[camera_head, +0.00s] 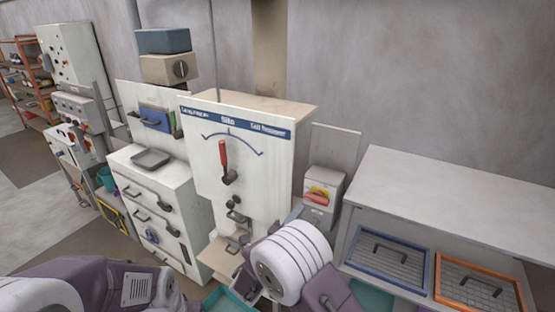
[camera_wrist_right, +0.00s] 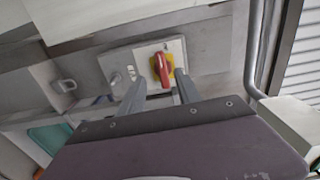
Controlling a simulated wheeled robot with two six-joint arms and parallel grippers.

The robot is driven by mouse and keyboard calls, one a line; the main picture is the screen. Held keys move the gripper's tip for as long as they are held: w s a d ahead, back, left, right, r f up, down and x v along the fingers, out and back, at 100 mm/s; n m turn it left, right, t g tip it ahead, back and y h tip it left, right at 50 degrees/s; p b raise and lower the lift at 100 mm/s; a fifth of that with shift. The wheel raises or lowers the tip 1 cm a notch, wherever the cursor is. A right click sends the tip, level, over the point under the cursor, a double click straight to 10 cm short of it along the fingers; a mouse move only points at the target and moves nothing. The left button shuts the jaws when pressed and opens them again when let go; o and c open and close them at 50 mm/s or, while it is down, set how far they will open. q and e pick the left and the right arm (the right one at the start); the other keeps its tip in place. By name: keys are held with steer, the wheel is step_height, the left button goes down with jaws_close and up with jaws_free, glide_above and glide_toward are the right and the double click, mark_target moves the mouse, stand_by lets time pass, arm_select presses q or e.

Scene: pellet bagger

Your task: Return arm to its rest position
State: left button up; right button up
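My right gripper (camera_wrist_right: 160,78) shows in the right wrist view with its two grey fingers apart and nothing between them. Beyond the fingertips is a red rotary switch on a yellow plate (camera_wrist_right: 162,68); the fingers appear short of it, though the exact gap cannot be told. In the head view my right arm (camera_head: 290,262) reaches up from the bottom centre, below the same switch (camera_head: 318,195), and its fingers are mostly hidden behind the arm. My left arm (camera_head: 90,287) lies across the bottom left corner; its gripper is out of view.
A white panel with a red lever (camera_head: 224,158) stands just left of my right arm. A bench (camera_head: 455,190) with a blue tray (camera_head: 390,262) and an orange tray (camera_head: 478,287) is close on the right. A drawer cabinet (camera_head: 150,205) stands farther left.

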steer(key=s+d+r+m+g+h+b, duration=0.1)
steer(key=s+d+m+g+h+b, duration=0.2)
steer(key=d, duration=0.6)
steer(key=s+d+m+g+h+b, duration=0.1)
steer(key=s+d+m+g+b, duration=0.15)
steer(key=d+m, duration=0.4)
steer(key=s+d+f+m+g+y+b, duration=0.2)
steer(key=s+d+f+m+g, duration=0.6)
steer(key=s, duration=0.3)
steer(key=s+a+f+m+g+y+b, duration=0.2)
steer(key=s+a+f+m+g+y, duration=0.15)
steer(key=s+f+m+y, duration=0.5)
steer(key=a+f+m+t+y, duration=0.3)
steer(key=a+m, duration=0.9)
steer(key=m, duration=0.9)
steer(key=shift+a+f+m+y+p, duration=0.3)
steer(key=shift+a+f+y+p, duration=0.1)
steer(key=shift+y, duration=0.15)
